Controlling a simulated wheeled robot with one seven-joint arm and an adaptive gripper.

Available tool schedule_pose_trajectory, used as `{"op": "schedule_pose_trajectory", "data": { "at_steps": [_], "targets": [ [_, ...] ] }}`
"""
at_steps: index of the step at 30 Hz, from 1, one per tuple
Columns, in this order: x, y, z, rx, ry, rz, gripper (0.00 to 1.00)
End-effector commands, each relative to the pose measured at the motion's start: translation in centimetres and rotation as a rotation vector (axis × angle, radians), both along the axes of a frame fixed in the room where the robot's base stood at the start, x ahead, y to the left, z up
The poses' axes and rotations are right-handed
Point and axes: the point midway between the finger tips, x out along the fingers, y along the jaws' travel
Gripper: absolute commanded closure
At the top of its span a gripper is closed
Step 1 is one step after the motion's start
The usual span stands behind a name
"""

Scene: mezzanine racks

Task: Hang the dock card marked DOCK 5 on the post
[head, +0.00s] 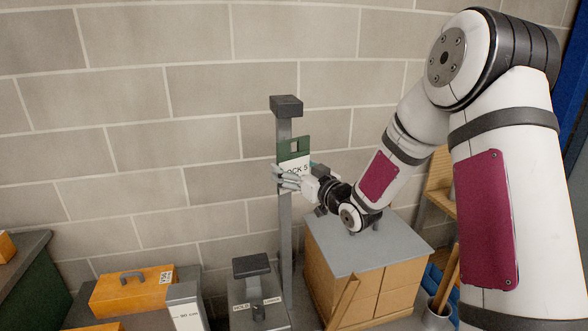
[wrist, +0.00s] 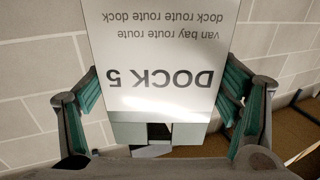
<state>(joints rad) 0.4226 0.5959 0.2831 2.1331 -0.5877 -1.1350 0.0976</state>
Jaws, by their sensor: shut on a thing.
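The dock card (head: 297,169) is a white panel with a green top that has a square hole. Its DOCK 5 print reads upside down in the wrist view (wrist: 160,60). My gripper (head: 288,180) is shut on the card, with a finger at each side edge in the wrist view (wrist: 162,92). The card is upright. The post (head: 285,235) is a grey upright with a dark block (head: 286,105) on top. In the head view the card overlaps the post below that block. I cannot tell whether they touch, and no hook is clearly visible.
A grey-topped cabinet (head: 350,243) stands under my forearm, right of the post. A low stand with a dark pad (head: 251,265) is at the post's foot. An orange case (head: 132,291) with a handle lies at lower left. A block wall (head: 200,145) is behind.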

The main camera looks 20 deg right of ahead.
Motion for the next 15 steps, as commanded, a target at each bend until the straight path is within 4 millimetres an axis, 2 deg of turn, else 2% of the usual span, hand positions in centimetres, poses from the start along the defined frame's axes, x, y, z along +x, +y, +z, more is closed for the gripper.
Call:
{"op": "schedule_pose_trajectory", "data": {
  "at_steps": [15],
  "targets": [
    [0.79,0.01,-0.03,-0.001,0.0,0.0,0.46]
  ]
}}
